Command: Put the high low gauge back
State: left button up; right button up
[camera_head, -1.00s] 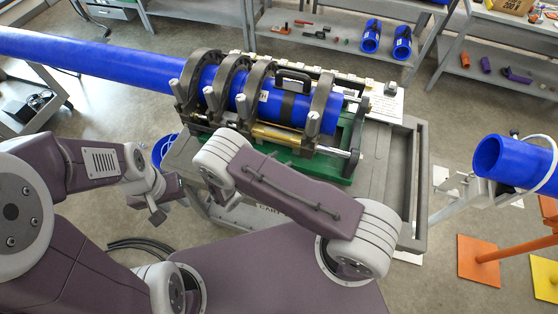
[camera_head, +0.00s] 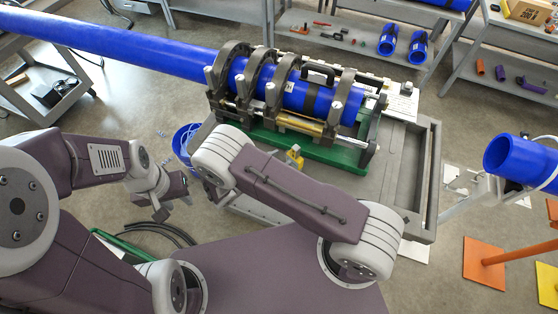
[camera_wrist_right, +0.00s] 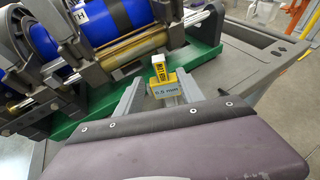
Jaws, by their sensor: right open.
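The high low gauge, a small yellow piece with a label, shows in the right wrist view (camera_wrist_right: 162,78) and, small, in the head view (camera_head: 294,158). It is at the front edge of the green frame of the pipe clamp machine. My right gripper (camera_wrist_right: 162,92) is open, with its grey fingers on either side of the gauge in the wrist view; I cannot tell whether they touch it. In the head view my right arm hides most of that gripper. My left gripper (camera_head: 172,203) hangs empty left of the cart, its fingers apart.
The clamp machine (camera_head: 240,70) holds a long blue pipe (camera_head: 110,40) on the grey cart (camera_head: 405,190). A blue pipe end (camera_head: 508,155) is on a stand at right. Shelves with tools are at the back. The cart's right tray is clear.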

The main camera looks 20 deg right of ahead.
jog(key=s+d+r+m+g+y, duration=0.3)
jog(key=s+r+m+y, duration=0.3)
jog(key=m, duration=0.6)
jog(key=s+d+r+m+g+y, duration=0.35)
jog(key=s+r+m+y, duration=0.3)
jog(key=m, duration=0.55)
pick_arm(q)
notch_tip(320, 180, down, 12)
jog(key=b, duration=1.2)
jog(key=shift+w+d, duration=0.2)
jog(key=shift+d, duration=0.1)
pick_arm(e)
notch_tip(320, 180, down, 12)
jog(key=shift+t+h, duration=0.35)
